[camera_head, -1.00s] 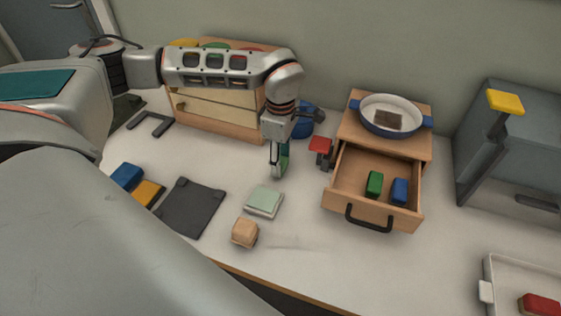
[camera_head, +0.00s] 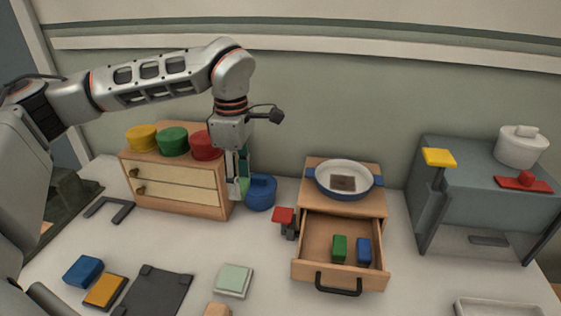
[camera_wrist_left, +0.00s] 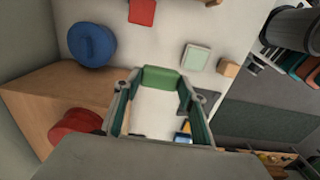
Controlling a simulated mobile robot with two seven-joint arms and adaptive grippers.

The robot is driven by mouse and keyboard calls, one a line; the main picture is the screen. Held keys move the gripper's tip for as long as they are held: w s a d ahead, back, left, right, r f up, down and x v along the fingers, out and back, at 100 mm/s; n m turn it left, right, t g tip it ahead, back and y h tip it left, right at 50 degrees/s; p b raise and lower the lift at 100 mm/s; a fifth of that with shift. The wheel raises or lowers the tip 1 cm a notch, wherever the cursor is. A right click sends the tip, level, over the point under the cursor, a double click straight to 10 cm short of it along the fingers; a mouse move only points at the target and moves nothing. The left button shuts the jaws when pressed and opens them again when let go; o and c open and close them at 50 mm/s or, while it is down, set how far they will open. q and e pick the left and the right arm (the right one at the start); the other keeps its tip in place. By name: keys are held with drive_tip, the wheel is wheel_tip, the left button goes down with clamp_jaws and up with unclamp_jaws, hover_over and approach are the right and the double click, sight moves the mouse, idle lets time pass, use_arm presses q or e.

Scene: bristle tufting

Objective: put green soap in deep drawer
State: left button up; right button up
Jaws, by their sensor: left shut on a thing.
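My left gripper (camera_head: 237,190) is in front of the right end of the two-drawer cabinet, left of the blue pot. It is shut on a green bar, which I take as the green soap (camera_head: 244,183). In the left wrist view the green soap (camera_wrist_left: 162,79) sits between the fingertips, apart from the table. The deep drawer (camera_head: 313,262) is pulled open at the right. It holds another green block (camera_head: 339,248) and a blue block (camera_head: 363,251), with bare floor around them. My right gripper is out of view.
The cabinet (camera_head: 180,192) carries coloured round lids. A blue pot (camera_head: 261,193) and a red-topped stand (camera_head: 284,216) stand between the gripper and the drawer. A blue-handled pan (camera_head: 324,184) tops the drawer unit. A pale green square (camera_head: 234,280) lies on the table.

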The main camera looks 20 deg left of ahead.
use_arm(q)
drive_tip(key=shift+s+d+f+m, duration=0.15)
drive_tip(key=shift+d+f+m, duration=0.2)
drive_tip(key=shift+m, duration=0.55)
drive_tip(key=s+d+f+m, duration=0.4)
drive_tip(key=d+f+m, duration=0.2)
drive_tip(key=m, duration=1.2)
drive_tip(key=shift+d+f+m, duration=0.3)
drive_tip(key=shift+f+m, duration=0.1)
drive_tip(key=shift+f, duration=0.7)
